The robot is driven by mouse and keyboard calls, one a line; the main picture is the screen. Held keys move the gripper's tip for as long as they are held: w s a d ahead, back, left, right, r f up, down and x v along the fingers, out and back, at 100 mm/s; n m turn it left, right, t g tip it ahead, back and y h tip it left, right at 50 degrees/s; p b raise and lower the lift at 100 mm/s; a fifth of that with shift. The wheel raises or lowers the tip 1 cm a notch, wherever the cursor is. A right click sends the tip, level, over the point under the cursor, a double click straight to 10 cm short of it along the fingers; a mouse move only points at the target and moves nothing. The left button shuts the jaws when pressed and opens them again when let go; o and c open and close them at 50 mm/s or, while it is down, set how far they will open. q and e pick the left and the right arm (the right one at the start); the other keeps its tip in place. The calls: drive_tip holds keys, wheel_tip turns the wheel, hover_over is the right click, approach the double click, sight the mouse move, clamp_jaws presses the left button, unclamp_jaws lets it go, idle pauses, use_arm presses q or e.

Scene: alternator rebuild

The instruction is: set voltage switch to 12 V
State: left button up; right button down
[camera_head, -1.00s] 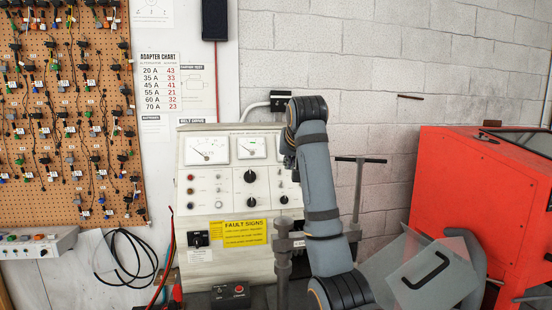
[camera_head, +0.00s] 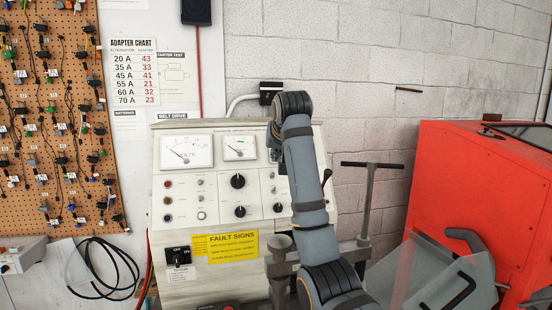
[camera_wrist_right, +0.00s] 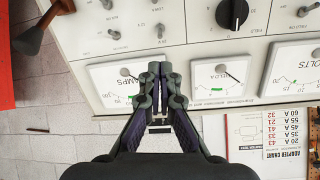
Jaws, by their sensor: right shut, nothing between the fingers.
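In the right wrist view, my right gripper (camera_wrist_right: 160,70) is shut and empty. Its tips show over the gap between two gauges, near a toggle (camera_wrist_right: 160,31); contact cannot be told. My left gripper is not in view.
A red cabinet (camera_head: 470,185) stands at the right. A grey T-handled post (camera_head: 368,200) stands between it and the bench. A yellow fault sign (camera_head: 234,246) and a black rotary switch (camera_head: 177,257) are low on the bench. A pegboard (camera_head: 85,160) hangs at the left.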

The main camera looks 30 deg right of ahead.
sight(272, 170)
drive_tip(key=p+x, duration=0.2)
drive_tip(key=x, duration=0.5)
drive_tip(key=shift+w+d, duration=0.1)
drive_tip(key=shift+w, duration=0.05)
drive_tip(key=shift+w+d+f, duration=0.15)
drive_tip(key=shift+w+f, duration=0.2)
drive_tip(key=shift+f, duration=0.05)
